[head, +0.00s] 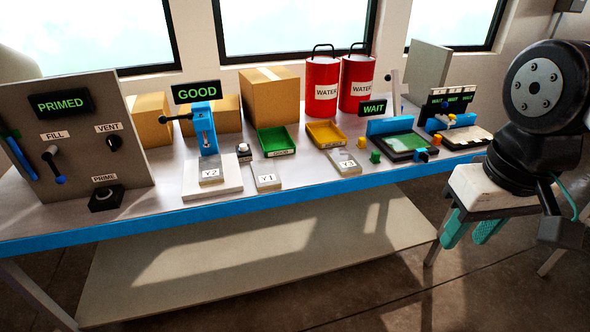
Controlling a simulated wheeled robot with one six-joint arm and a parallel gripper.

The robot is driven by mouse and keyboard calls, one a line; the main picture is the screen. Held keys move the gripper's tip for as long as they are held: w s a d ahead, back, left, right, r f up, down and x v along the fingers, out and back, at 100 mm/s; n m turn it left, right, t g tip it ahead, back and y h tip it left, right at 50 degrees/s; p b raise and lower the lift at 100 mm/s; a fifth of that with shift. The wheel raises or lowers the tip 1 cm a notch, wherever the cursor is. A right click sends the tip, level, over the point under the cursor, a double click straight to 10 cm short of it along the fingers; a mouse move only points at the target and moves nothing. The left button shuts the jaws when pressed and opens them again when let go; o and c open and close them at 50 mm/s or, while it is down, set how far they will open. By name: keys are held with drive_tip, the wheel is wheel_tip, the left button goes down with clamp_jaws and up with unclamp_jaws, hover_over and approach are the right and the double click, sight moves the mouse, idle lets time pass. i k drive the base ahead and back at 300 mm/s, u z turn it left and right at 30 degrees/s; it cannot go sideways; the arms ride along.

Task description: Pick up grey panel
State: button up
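No loose piece is marked as the grey panel, so I cannot tell for certain which thing it is. Three small pale grey plates lie on the bench. One marked Y2 (211,174) is on the white base of the blue press. One marked Y1 (266,177) lies flat in front of the green tray. One marked Y3 (345,162) lies in front of the yellow tray. A large upright grey board (95,145) with a PRIMED display stands at the left.
The blue-edged bench (300,202) holds a blue press (204,125) with a GOOD sign, a green tray (278,141), a yellow tray (326,133), red water drums (321,88) and boxes (270,97).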

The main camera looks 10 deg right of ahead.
sight(210, 167)
drive_tip(key=z, duration=0.3)
drive_tip(key=k, duration=0.5)
drive_tip(key=z, duration=0.95)
drive_tip(key=i, duration=1.05)
drive_tip(key=u, duration=0.45)
drive_tip(key=i, duration=0.65)
drive_tip(key=u, duration=1.15)
drive_tip(key=i, duration=0.6)
drive_tip(key=u, duration=0.65)
